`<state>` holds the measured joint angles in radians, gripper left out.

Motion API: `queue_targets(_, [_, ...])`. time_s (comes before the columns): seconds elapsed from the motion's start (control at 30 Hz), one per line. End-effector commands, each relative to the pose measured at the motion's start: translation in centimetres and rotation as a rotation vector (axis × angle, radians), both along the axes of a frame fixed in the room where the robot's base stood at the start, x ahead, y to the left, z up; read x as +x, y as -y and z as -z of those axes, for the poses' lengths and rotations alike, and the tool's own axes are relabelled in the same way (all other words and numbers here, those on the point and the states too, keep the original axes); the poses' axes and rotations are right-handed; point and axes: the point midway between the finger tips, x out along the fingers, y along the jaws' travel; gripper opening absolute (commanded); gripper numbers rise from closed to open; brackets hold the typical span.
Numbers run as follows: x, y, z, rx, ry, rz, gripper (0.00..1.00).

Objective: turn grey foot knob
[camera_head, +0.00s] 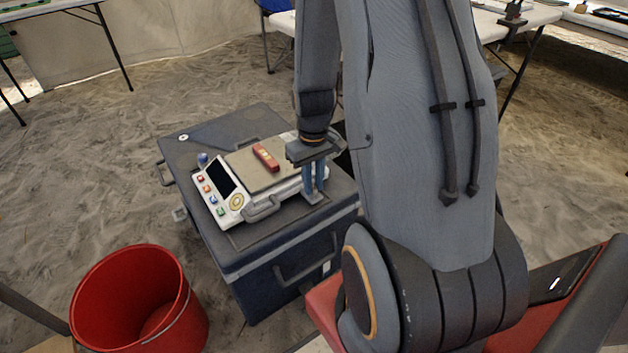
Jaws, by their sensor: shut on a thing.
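A white bench scale (243,211) with a dark screen, coloured buttons and a flat beige pan lies on the dark case. My gripper (314,197) points down at the scale's right edge, with its blue fingers close together. It is shut on the grey foot knob at that corner. The knob is small here and mostly hidden by the fingertips, so its turn cannot be read. A red block (266,158) with pale marks lies on the scale's pan (244,176). A small blue knob (203,159) shows at the scale's far left corner.
The dark blue case (285,250) with side handles stands on sandy ground. A red bucket (140,297) stands to its front left. White folding tables stand at the back. My arm hides much of the right side. The case top has free room behind the scale.

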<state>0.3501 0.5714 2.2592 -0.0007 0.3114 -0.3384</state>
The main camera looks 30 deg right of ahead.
Motion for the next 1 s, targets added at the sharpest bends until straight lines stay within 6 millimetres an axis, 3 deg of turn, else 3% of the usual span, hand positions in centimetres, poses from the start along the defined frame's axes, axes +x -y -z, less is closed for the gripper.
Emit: queue_targets(1.0, [0.00,-0.05,-0.21,0.000,0.000,0.913,0.00])
